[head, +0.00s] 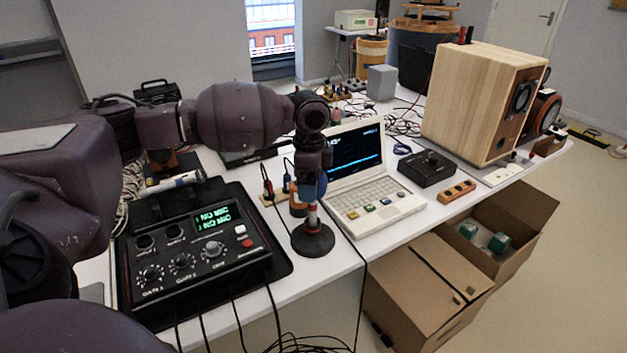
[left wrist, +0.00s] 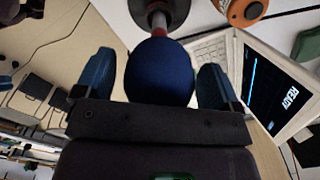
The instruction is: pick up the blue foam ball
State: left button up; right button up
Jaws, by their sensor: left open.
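The blue foam ball (left wrist: 160,72) is dark blue and round. In the left wrist view it sits on a thin stand with a red and white stem and a round black base (head: 312,241). My left gripper (head: 311,180) is over the stand and points down. Its two open fingers lie on either side of the ball, with a gap on each side. In the head view the ball is mostly hidden by my gripper; only a little blue shows there. My right gripper is not in view.
A white laptop (head: 375,205) stands just right of the stand, and a black control box (head: 195,255) with knobs is to its left. An orange round thing (left wrist: 245,10) is close by. A wooden speaker (head: 480,100) is further right. Cables hang over the front edge.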

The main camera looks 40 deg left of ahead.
pick_arm(q)
jog(key=c, duration=0.9)
jog(key=shift+r, duration=0.1)
notch_tip(320, 180, up, 7)
jog(key=shift+f+p, duration=0.1)
jog(key=shift+p, duration=0.65)
notch_tip(320, 180, up, 13)
jog(key=p, duration=0.2)
